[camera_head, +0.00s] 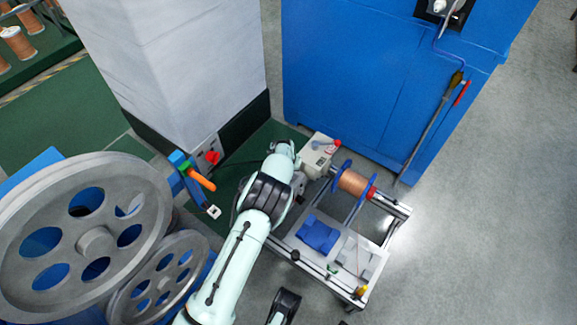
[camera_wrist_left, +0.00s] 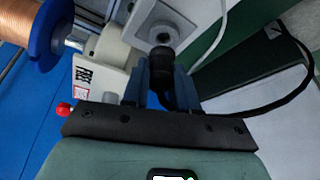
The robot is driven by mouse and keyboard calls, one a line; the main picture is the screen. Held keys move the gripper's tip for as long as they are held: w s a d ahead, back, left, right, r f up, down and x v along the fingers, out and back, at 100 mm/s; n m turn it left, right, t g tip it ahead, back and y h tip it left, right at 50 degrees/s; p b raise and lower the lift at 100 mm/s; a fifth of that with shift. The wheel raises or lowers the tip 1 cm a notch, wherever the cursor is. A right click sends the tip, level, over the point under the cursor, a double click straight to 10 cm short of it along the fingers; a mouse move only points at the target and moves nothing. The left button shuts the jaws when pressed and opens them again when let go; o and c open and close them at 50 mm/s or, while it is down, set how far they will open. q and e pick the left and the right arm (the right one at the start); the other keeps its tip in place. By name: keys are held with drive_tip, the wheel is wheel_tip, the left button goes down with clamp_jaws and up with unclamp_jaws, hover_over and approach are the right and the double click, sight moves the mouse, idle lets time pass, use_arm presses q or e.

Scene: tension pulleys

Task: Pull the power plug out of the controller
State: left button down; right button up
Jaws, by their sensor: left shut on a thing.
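The controller is a beige box (camera_head: 315,153) at the end of the wire-spool frame in the head view. In the left wrist view its label side (camera_wrist_left: 112,52) and a grey plate with a round socket (camera_wrist_left: 161,31) show. My left gripper (camera_wrist_left: 163,82) is shut on the black power plug (camera_wrist_left: 163,62), one blue-grey finger on each side. The plug's end is close to the socket's lower edge; I cannot tell if it still touches. A black cable (camera_wrist_left: 292,100) loops off to the right. In the head view my left arm hides the plug.
A copper wire spool (camera_head: 353,183) sits beside the controller. A grey pillar (camera_head: 180,70), large grey pulleys (camera_head: 95,240) and a blue cabinet (camera_head: 370,80) surround the space. Open floor lies at the right.

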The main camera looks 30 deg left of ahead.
use_arm(q)
drive_tip(key=shift+r+p, duration=0.9)
drive_tip(key=shift+r, duration=1.1)
